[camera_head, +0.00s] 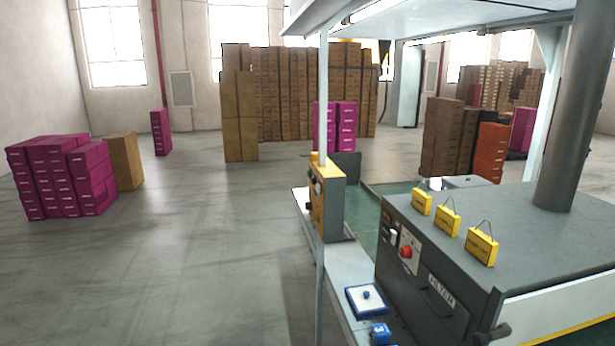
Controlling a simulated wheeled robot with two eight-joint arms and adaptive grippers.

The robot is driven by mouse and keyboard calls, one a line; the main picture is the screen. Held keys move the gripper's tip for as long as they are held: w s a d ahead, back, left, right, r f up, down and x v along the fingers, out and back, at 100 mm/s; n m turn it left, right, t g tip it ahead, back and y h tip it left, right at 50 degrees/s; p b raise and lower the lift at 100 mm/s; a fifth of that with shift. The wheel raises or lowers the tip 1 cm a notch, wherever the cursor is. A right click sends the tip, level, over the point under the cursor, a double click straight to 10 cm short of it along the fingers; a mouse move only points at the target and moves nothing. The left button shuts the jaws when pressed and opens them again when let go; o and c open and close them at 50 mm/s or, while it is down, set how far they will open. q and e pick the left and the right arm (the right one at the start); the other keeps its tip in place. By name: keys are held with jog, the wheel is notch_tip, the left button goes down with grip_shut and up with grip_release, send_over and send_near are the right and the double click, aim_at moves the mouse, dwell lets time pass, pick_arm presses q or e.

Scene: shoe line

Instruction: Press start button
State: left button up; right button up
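No gripper and no part of either arm shows in the head view. A dark grey machine (540,228) stands at the right. Its front panel carries a round red knob or button (406,252). A yellow control box (328,203) is mounted by a thin post left of the machine, with small controls on its left side that are too small to read. A flat white and blue box with a blue button or knob (366,295) lies on the ledge below. I cannot tell which of these is the start button.
Several yellow tags (480,247) stand on the machine top. A thin upright post (320,275) stands in front of the ledge. Pink boxes (48,185) are stacked at the left and brown boxes (285,95) at the back. The grey floor (200,250) between is clear.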

pick_arm(q)
grip_shut()
dwell(0.6)
dwell(0.5)
jog(key=shift+w, duration=0.1)
